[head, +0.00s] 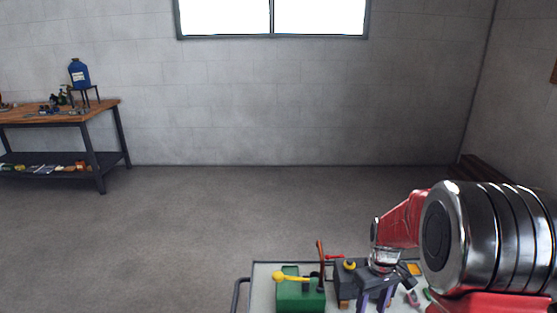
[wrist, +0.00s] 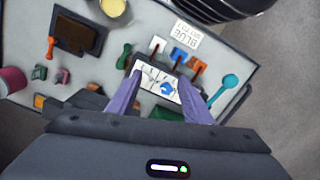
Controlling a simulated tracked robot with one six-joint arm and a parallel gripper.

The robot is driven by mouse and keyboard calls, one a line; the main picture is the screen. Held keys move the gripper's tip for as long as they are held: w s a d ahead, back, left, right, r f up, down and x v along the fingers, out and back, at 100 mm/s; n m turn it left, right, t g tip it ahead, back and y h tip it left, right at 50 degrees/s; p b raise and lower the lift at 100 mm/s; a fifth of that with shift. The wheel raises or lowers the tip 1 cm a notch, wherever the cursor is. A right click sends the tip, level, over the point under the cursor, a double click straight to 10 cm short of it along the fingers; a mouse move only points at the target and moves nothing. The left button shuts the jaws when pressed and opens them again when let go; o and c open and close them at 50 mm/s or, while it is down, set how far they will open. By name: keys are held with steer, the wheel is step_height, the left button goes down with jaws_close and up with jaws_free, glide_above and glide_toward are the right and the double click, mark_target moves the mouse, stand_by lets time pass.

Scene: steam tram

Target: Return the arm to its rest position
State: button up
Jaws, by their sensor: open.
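My gripper (wrist: 159,75) is open in the wrist view, its two purple-grey fingers apart with nothing held between them. Beyond the fingertips is a small white plate (wrist: 153,79) with dark marks and a blue piece; I cannot tell the gap to it. In the head view my gripper (head: 376,298) points down over the grey-topped cart at the lower right, its tips cut off by the frame edge. My red and metal arm reaches in from the right and hides part of the cart.
A workbench (head: 108,103) is far left; open floor (head: 190,230) lies between.

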steer(key=s+a+r+m+t, duration=0.1)
steer(key=s+a+r+t, duration=0.2)
steer(key=s+r, duration=0.7)
steer(key=s+a+r+m+t, duration=0.2)
steer(key=s+a+r, duration=0.4)
steer(key=s+r, duration=0.4)
step_height(320, 180, up, 2)
steer(key=shift+s+a+r+m+t, duration=0.2)
steer(key=shift+a+m+t, duration=0.15)
steer(key=shift+t, duration=0.35)
